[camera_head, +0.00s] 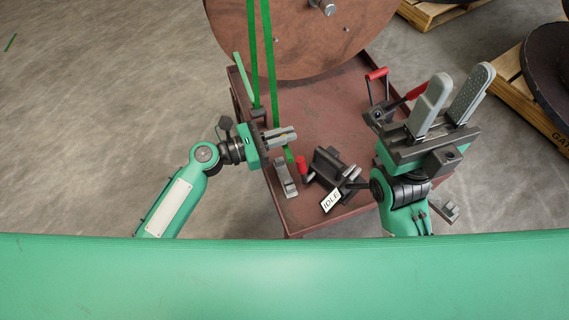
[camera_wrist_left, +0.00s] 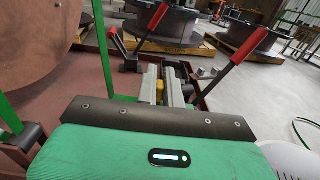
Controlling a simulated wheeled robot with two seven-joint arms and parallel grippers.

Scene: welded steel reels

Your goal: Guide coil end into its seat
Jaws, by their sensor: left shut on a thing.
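A green strap (camera_head: 270,70) hangs from the top of the head view, in front of the reel, down to my left gripper (camera_head: 291,135). My left gripper is shut on the strap, and a short green end (camera_head: 289,156) shows just below its fingers. A grey metal block (camera_head: 285,178) lies on the cart below that end. A dark clamp device (camera_head: 328,167) with an "IDLE" sign (camera_head: 331,201) stands to the right of it. Which part is the seat I cannot tell. In the left wrist view the left fingers (camera_wrist_left: 163,82) hide the grip. My right gripper (camera_head: 462,78) is open and empty.
A large brown reel (camera_head: 295,40) stands at the back of the rusty red cart (camera_head: 335,115). Red-handled levers (camera_head: 376,74) stand near the cart's right side, left of my right gripper. Another green strap (camera_head: 253,55) hangs further left. Pallets (camera_head: 510,80) stand at right.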

